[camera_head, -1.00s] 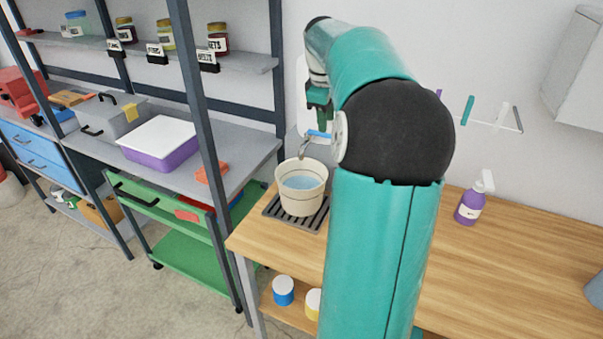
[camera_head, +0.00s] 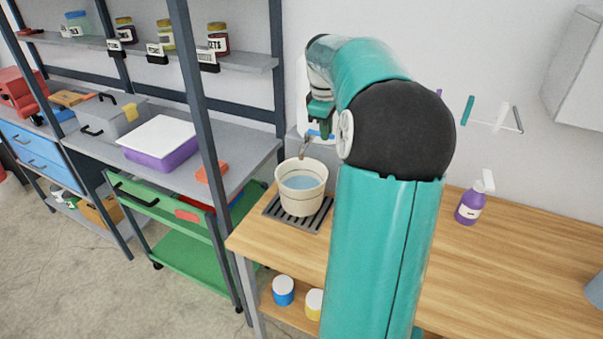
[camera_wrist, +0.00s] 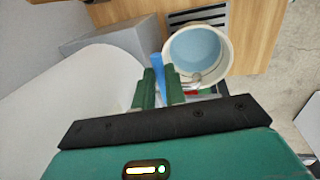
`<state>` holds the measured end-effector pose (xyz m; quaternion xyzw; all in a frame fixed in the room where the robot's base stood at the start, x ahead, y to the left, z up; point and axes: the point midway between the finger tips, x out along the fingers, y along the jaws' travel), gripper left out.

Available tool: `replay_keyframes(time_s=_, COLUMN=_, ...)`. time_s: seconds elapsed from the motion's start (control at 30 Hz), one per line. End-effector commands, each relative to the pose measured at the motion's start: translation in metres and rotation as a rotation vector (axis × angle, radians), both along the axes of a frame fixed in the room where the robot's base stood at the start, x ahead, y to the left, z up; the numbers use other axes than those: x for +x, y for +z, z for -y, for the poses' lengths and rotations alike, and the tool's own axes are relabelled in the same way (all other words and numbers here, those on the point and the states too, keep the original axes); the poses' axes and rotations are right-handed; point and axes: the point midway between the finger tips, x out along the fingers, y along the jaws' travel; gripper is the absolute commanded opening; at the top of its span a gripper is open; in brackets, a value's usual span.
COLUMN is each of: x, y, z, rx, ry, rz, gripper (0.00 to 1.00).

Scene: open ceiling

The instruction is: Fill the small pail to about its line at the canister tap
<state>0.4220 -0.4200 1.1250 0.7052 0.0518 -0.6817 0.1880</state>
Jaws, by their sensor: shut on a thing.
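The small pail (camera_head: 301,200), cream with dark lines around its outside, stands upright on a slatted grey drip grate (camera_head: 273,211) on the wooden bench. Pale blue water (camera_head: 302,183) shows inside, below the rim; it also shows in the wrist view (camera_wrist: 197,48). The tap spout (camera_head: 305,150) is above the pail's back edge. I cannot make out a stream. The white canister (camera_wrist: 85,95) is mostly hidden behind my arm in the head view. My gripper (camera_wrist: 160,88) is shut on the blue tap lever (camera_wrist: 157,65), beside the pail and apart from it.
A purple spray bottle (camera_head: 470,206) stands on the bench (camera_head: 490,265), right of my arm. A rack post (camera_head: 205,125) and a green cart (camera_head: 190,255) are to the left. Blue (camera_head: 283,291) and yellow (camera_head: 314,301) tubs sit below. The bench's right part is largely clear.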

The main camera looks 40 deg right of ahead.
Motion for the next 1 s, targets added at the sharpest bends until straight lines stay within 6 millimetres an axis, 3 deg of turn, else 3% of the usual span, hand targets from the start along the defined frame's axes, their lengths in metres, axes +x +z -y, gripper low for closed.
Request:
replay_keyframes(time_s=0.23, x=0.0001, y=0.0006, z=-0.0011, rx=-0.001, ry=-0.015, rz=0.000, gripper=0.00)
replay_keyframes(time_s=0.5, x=-0.0011, y=0.0010, z=-0.0099, rx=-0.003, ry=-0.187, rz=0.001, gripper=0.00)
replay_keyframes(time_s=1.0, x=-0.0012, y=0.0012, z=-0.0083, rx=-0.003, ry=-0.162, rz=0.002, gripper=0.00)
